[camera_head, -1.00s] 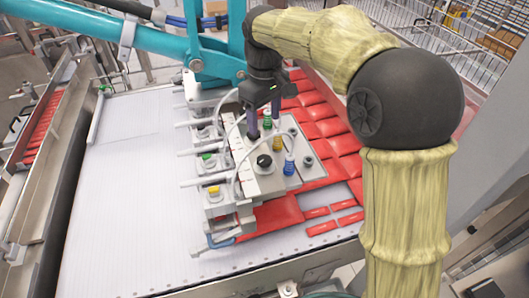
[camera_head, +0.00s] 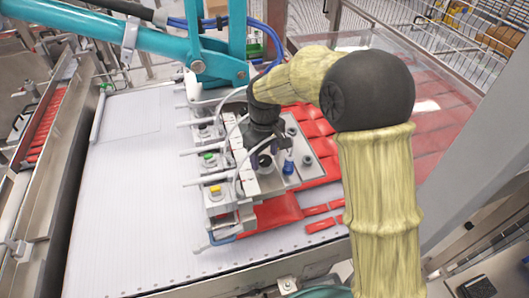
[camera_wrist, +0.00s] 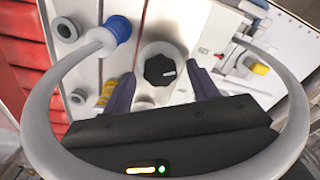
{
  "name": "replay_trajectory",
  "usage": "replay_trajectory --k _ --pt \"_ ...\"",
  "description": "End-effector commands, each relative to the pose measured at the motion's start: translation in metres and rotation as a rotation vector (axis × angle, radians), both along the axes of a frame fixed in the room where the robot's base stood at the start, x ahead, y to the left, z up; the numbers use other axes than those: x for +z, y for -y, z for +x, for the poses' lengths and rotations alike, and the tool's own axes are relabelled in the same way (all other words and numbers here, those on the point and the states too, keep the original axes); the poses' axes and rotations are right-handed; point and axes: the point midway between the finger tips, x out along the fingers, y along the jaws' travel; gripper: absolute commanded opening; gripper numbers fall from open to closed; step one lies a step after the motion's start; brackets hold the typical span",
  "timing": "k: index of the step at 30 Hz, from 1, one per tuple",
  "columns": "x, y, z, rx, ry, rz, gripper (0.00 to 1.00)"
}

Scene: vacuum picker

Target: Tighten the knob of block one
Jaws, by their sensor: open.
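My gripper (camera_wrist: 161,77) is open, with one dark finger on each side of the knob in that view. I cannot tell how high the fingers are above it. In the head view my gripper (camera_head: 265,148) hangs over the front part of the picker plate and partly hides the knob. No label marks which block is block one.
A blue fitting (camera_head: 288,167) stands close right of my gripper. A yellow fitting (camera_wrist: 106,92) and a grey hose (camera_wrist: 60,85) show in the wrist view. Blocks with yellow (camera_head: 215,189) and green (camera_head: 208,157) buttons line the left side. Red packs (camera_head: 268,212) lie around the plate.

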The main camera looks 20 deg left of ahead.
Motion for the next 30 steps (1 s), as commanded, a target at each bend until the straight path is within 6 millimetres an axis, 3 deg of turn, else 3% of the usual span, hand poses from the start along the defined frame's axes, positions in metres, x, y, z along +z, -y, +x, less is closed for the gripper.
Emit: replay_trajectory --k 3,10,20,30 --pt "0.0001 -0.0001 0.0 0.0 0.0 0.0 0.57" --pt "0.0004 -0.0001 0.0 0.0 0.0 0.0 0.14" --pt "0.0005 -0.0001 0.0002 -0.026 0.0 0.0 0.14" --pt "0.0004 -0.0004 0.0005 -0.191 0.0 0.001 0.14"
